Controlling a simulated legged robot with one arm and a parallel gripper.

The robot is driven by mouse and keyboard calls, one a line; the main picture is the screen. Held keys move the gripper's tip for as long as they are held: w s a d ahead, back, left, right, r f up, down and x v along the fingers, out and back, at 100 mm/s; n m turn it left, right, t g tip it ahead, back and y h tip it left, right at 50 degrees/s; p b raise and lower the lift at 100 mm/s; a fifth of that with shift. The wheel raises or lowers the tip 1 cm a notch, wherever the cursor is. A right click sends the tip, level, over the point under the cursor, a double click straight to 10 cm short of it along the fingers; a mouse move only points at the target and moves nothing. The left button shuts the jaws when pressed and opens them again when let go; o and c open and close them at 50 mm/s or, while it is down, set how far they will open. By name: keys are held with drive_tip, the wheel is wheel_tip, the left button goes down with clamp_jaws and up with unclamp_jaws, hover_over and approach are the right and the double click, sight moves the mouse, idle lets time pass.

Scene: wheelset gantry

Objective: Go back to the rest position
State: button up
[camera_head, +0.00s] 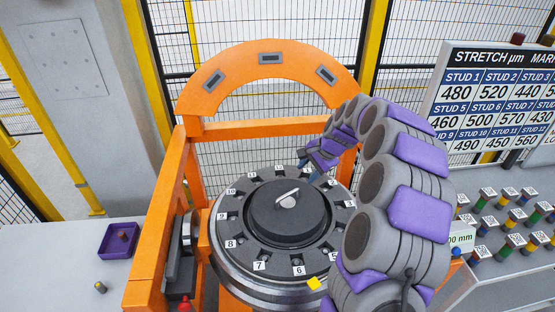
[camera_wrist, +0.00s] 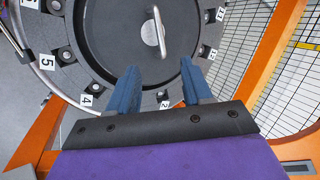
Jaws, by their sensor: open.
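My gripper (camera_wrist: 157,88) shows in the wrist view with its two blue fingers apart and nothing between them. It is over the rim of the dark round wheelset disc, near the number 2 and 4 labels. In the head view the disc (camera_head: 238,250) lies flat in the orange gantry, with number labels around its edge and a silver handle (camera_head: 287,198) at its centre. My grey and purple arm reaches in from the right and hides the disc's right side. In the head view my gripper is at the disc's far right edge, partly hidden by the arm.
The orange gantry frame (camera_head: 160,230) and its arch (camera_head: 205,90) stand around the disc. A purple tray (camera_head: 104,244) is on the left table. A rack of coloured studs (camera_head: 500,230) and a stud value board (camera_head: 495,95) stand at right. Mesh fencing is behind.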

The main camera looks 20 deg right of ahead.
drive_tip(key=s+a+r+n+g+b, duration=0.3)
drive_tip(key=s+a+n+b, duration=0.35)
drive_tip(key=s+a, duration=1)
drive_tip(key=s+f+n+g+h+b, duration=0.1)
drive_tip(key=s+f+n, duration=0.2)
drive_tip(key=s, duration=1)
drive_tip(key=s+a+f+n+g+h+b, duration=0.1)
drive_tip(key=s+f+n, duration=0.3)
drive_tip(key=s, duration=1)
drive_tip(key=shift+a+n+g+h+b, duration=0.2)
drive_tip(key=shift+n+g+h+b, duration=0.2)
drive_tip(key=shift+h+b, duration=0.15)
drive_tip(key=shift+s, duration=0.1)
